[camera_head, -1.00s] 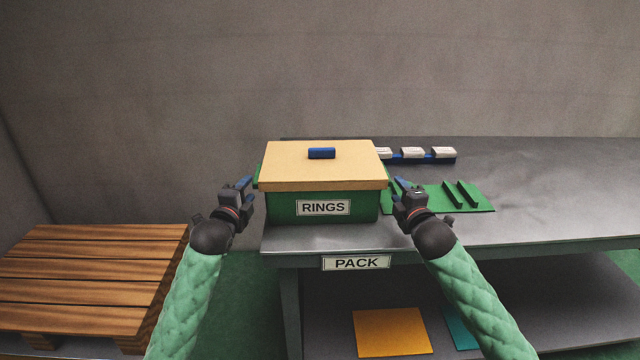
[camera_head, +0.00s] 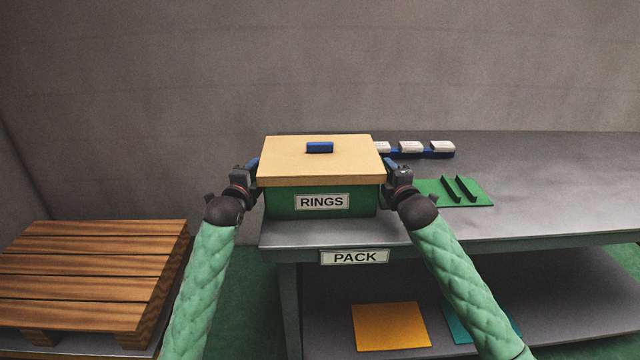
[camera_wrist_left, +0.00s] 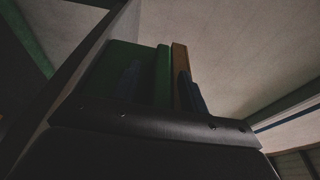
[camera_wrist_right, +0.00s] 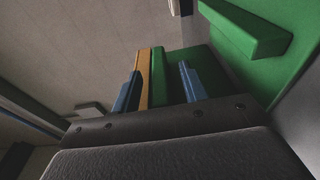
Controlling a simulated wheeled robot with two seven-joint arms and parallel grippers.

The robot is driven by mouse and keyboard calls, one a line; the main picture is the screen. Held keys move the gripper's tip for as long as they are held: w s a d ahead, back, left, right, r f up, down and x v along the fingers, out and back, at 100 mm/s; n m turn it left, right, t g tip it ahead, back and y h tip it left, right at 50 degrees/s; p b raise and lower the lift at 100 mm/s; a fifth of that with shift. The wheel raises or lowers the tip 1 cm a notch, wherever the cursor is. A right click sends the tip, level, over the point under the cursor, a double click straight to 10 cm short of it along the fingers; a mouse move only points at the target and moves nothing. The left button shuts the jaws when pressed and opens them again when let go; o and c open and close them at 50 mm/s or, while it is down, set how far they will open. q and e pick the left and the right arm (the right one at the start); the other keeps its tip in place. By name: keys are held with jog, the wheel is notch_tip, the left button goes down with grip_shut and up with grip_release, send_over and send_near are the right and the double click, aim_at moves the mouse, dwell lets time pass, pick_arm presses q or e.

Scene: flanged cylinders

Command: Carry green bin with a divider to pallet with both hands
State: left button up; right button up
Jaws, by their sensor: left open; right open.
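The green bin (camera_head: 285,205) labelled RINGS stands on the left end of the grey table, covered by a tan lid (camera_head: 310,160) with a blue handle (camera_head: 320,147). Its inside and divider are hidden. My left gripper (camera_head: 252,170) is open at the bin's left side, and my right gripper (camera_head: 388,168) is open at its right side. In the right wrist view the blue fingers (camera_wrist_right: 160,90) stand apart, with the green rim and lid edge between them. In the dark left wrist view the bin (camera_wrist_left: 163,78) is close to the fingers. The wooden pallet (camera_head: 90,265) is at the left.
The table (camera_head: 540,190) carries a PACK label. A green plate with two dark green bars (camera_head: 455,190) lies right of the bin, close to my right arm. White-topped blue items (camera_head: 412,148) stand behind. The lower shelf holds an orange sheet (camera_head: 390,326) and a teal sheet (camera_head: 465,322).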

pick_arm(q)
jog(key=shift+w, duration=0.4)
pick_arm(e)
jog(key=shift+w+a, duration=0.1)
jog(key=shift+w, duration=0.3)
pick_arm(q)
grip_shut()
pick_arm(e)
grip_shut()
pick_arm(q)
jog(key=shift+r, duration=0.2)
pick_arm(e)
jog(key=shift+r, duration=0.15)
